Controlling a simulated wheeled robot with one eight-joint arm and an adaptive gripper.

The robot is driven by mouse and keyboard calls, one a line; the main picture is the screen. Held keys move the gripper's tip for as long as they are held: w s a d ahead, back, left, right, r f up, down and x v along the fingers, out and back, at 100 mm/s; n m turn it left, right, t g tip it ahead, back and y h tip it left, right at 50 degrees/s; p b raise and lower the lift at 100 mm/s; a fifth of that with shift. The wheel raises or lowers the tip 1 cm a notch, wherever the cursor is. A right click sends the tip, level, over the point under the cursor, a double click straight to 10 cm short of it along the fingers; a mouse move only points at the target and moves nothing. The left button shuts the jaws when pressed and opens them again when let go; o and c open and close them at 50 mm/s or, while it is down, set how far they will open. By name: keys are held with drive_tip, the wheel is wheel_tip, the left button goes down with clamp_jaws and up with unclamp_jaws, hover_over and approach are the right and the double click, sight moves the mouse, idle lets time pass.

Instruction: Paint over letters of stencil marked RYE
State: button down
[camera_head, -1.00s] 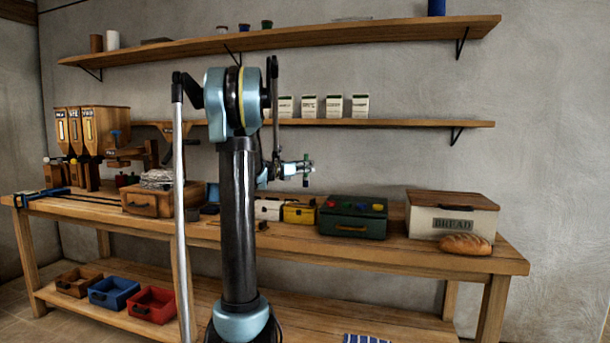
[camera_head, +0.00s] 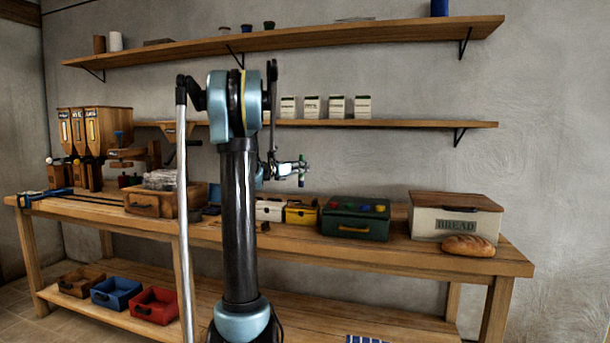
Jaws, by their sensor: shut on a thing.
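My gripper (camera_head: 298,168) is small in the head view, at the right of my arm, above the bench. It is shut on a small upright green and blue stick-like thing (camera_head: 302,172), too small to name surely. Gripper and stick appear in front of the bare wall, above the yellow box. I cannot make out a stencil marked RYE. Several white packets with green tops (camera_head: 336,106) stand on the lower shelf, their lettering too small to read. My arm column hides part of the bench and shelf.
The bench (camera_head: 400,255) holds a wooden drawer box (camera_head: 143,204), a yellow box (camera_head: 300,214), a green box with coloured knobs (camera_head: 352,226), a bread bin (camera_head: 440,220) and a loaf (camera_head: 468,246). Hoppers (camera_head: 108,130) stand left. Blue (camera_head: 115,293) and red (camera_head: 155,306) bins sit below.

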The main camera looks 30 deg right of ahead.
drive_tip(key=shift+w+a+f, duration=0.4)
drive_tip(key=shift+w+f, duration=0.05)
drive_tip(key=shift+f, duration=0.9)
drive_tip(key=shift+w+a+f, duration=0.4)
drive_tip(key=shift+w+f, duration=0.1)
drive_tip(key=shift+f, duration=0.8)
drive_tip(key=shift+w+a+f, duration=0.4)
drive_tip(key=shift+w+f, duration=0.05)
drive_tip(key=shift+f, duration=0.9)
drive_tip(key=shift+s+d+r, duration=0.2)
drive_tip(key=shift+r, duration=0.05)
drive_tip(key=shift+s+d+r, duration=0.15)
drive_tip(key=shift+s+d, duration=0.2)
drive_tip(key=shift+s, duration=0.1)
drive_tip(key=shift+s+f, duration=0.2)
drive_tip(key=shift+s+a+f, duration=0.15)
drive_tip(key=shift+s+a, duration=0.05)
drive_tip(key=shift+a, duration=0.1)
drive_tip(key=shift+w+a, duration=0.35)
drive_tip(key=shift+w, duration=0.4)
drive_tip(key=shift+w+d+r, duration=0.1)
drive_tip(key=shift+r, duration=0.2)
drive_tip(key=shift+s+f, duration=0.1)
drive_tip(key=shift+s, duration=0.35)
drive_tip(key=shift+s+d, duration=0.15)
drive_tip(key=shift+d, duration=0.2)
wheel_tip(320, 180, up, 8)
drive_tip(key=shift+f, duration=0.25)
